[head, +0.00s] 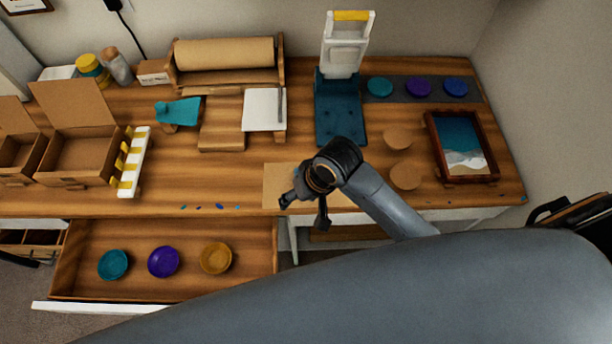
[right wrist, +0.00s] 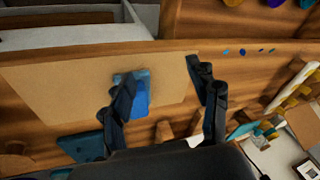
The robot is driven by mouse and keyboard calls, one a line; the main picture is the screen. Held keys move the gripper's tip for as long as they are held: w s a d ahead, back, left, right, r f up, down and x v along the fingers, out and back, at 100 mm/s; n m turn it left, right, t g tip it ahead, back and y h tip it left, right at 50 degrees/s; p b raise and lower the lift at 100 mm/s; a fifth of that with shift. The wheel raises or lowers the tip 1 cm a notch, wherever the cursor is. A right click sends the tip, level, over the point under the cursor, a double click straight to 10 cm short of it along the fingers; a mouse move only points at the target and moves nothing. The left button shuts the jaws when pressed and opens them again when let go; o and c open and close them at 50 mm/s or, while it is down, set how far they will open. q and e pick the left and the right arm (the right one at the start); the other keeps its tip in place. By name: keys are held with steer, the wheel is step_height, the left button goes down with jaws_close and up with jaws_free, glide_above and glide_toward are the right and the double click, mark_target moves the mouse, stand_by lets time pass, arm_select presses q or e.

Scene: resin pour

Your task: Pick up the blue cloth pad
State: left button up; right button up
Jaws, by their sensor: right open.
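The blue cloth pad (right wrist: 141,98) lies on a flat brown sheet (right wrist: 60,90) in the right wrist view, partly covered by one finger of my right gripper (right wrist: 163,85). The pad is close to that finger; I cannot tell whether they touch. The fingers are spread apart with nothing held between them. In the head view my right gripper (head: 303,208) is over the brown sheet (head: 279,177) at the table's front edge, and the pad is mostly or wholly hidden behind it. My left gripper is not in view.
An open drawer (head: 190,288) with teal, purple and amber bowls is at the front left. Small blue chips (head: 220,206) lie along the table (head: 400,202) edge. A teal-and-white press (head: 341,110) stands behind the gripper. A framed picture (head: 462,145) and round wooden discs (head: 405,176) are to the right.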

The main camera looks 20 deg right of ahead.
steer(key=w+d+r+m+g+h+p, duration=0.1)
steer(key=w+d+r+m+g+h, duration=0.2)
steer(key=w+r, duration=0.55)
steer(key=shift+t, duration=0.4)
steer(key=f, duration=0.4)
steer(key=f+p, duration=0.1)
steer(key=f, duration=0.2)
steer(key=shift+s+d, duration=0.2)
steer(key=shift+d, duration=0.05)
steer(key=f, duration=0.1)
steer(key=f+p, duration=0.1)
steer(key=f, duration=0.2)
steer(key=shift+s+d+f+p, duration=0.25)
steer(key=shift+s+f+p, duration=0.1)
steer(key=shift+s+f, duration=0.05)
steer(key=shift+f, duration=0.35)
steer(key=c, duration=1.3)
steer(key=shift+o, duration=0.2)
steer(key=shift+r, duration=0.15)
